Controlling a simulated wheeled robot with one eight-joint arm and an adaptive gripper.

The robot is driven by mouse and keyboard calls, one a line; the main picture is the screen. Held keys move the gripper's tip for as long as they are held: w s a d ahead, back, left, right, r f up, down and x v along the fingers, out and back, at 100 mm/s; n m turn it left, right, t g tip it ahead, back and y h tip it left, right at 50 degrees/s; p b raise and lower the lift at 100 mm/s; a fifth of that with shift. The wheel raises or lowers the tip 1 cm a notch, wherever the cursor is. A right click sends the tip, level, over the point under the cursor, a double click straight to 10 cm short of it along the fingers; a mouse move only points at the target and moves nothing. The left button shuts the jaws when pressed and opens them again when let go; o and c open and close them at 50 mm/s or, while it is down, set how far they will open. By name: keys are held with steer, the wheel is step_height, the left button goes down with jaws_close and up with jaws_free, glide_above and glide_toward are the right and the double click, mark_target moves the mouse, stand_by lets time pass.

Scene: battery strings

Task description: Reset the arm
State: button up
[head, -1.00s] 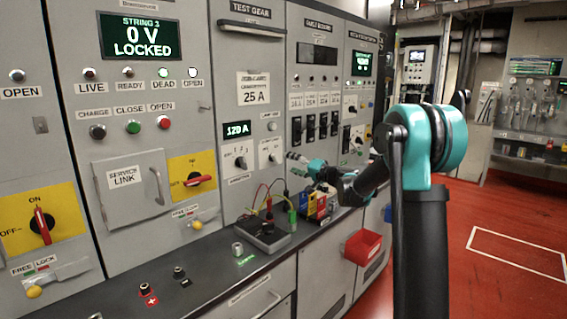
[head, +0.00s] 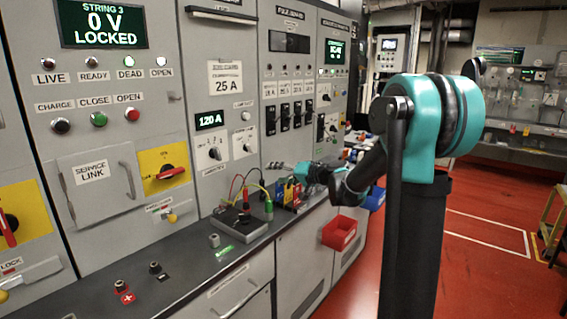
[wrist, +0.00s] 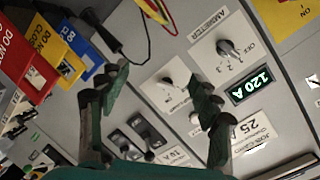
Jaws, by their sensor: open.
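My arm shows in the head view as a black column with teal joints, bent toward the grey panel wall. My gripper shows in the wrist view (wrist: 160,95), with its two dark green fingers spread apart and nothing between them. Beyond the fingers is the test gear panel, with a round ammeter knob (wrist: 228,47) and a green 120 A display (wrist: 251,86). In the head view the gripper end is small and partly hidden by the arm, over the bench near the coloured tags.
A dark bench (head: 190,275) runs along the panels, carrying a test box with leads (head: 240,222) and coloured tags (head: 287,192). A red bin (head: 339,232) hangs on the bench front. The String 3 display (head: 102,24) reads 0 V LOCKED. Red floor (head: 490,215) at right is clear.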

steer(key=s+d+f+g+h, duration=0.1)
steer(key=s+d+f+h, duration=0.3)
steer(key=s+d+f, duration=0.3)
steer(key=s+d+f+g+h, duration=0.2)
steer(key=s+d+f+h, duration=0.2)
steer(key=s, duration=1.3)
steer(key=s+d+f+g+h, duration=0.1)
steer(key=s+d+f+h, duration=0.3)
steer(key=s+d+f, duration=0.7)
steer(key=shift+s+f+g, duration=0.4)
steer(key=shift+s+f, duration=0.2)
steer(key=shift+f, duration=0.15)
steer(key=shift+c, duration=0.4)
